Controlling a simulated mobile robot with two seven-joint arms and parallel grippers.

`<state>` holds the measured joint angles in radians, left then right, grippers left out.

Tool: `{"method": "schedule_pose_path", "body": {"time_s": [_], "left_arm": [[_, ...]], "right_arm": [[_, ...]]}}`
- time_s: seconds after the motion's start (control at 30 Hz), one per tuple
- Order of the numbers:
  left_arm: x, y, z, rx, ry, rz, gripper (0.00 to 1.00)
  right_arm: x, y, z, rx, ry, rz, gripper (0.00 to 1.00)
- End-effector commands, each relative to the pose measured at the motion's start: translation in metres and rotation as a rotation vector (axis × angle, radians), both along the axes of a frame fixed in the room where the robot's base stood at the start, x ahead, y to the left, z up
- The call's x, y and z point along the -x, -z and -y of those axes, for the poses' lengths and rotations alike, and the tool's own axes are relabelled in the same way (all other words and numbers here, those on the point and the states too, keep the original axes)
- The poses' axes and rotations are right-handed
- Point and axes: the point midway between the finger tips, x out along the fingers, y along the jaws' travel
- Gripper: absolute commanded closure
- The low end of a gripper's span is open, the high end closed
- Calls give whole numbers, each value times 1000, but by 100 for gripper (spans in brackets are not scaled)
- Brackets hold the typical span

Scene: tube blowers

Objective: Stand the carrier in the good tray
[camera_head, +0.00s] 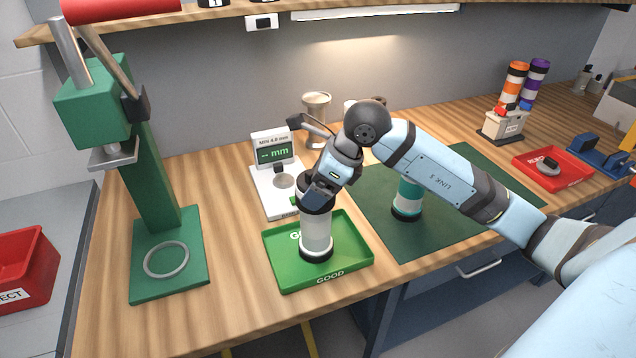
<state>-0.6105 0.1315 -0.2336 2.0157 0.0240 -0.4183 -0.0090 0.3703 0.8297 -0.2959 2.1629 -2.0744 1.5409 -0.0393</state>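The good tray (345,277) is green, with GOOD on its front rim, near the table's front edge. A carrier (316,232), a pale tube with black ends, is upright over the tray's floor, and its base appears to touch it. My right gripper (318,197) comes down from the right onto the carrier's black top end and appears shut on it. The fingers partly hide that top end. My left gripper is not in view.
A white gauge (272,150) reading "-- mm" stands behind the tray. A green press (150,190) stands left. A teal carrier (408,197) stands on the dark green mat (440,235). A red tray (570,176) and a rack with orange and purple carriers (512,90) are right.

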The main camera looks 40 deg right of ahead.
Motion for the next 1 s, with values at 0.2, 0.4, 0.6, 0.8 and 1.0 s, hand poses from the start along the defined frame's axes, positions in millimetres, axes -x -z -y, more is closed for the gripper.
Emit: {"method": "schedule_pose_path", "body": {"time_s": [0.2,0.4,0.6,0.8,1.0], "left_arm": [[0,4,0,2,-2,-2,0],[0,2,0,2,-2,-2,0],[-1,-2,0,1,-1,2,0],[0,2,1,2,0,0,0],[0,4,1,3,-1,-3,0]], "right_arm": [[0,4,0,0,0,0,14],[0,3,0,1,0,-1,0],[1,-4,1,1,0,0,0],[14,-35,15,4,2,3,0],[30,-72,29,3,1,3,0]]}}
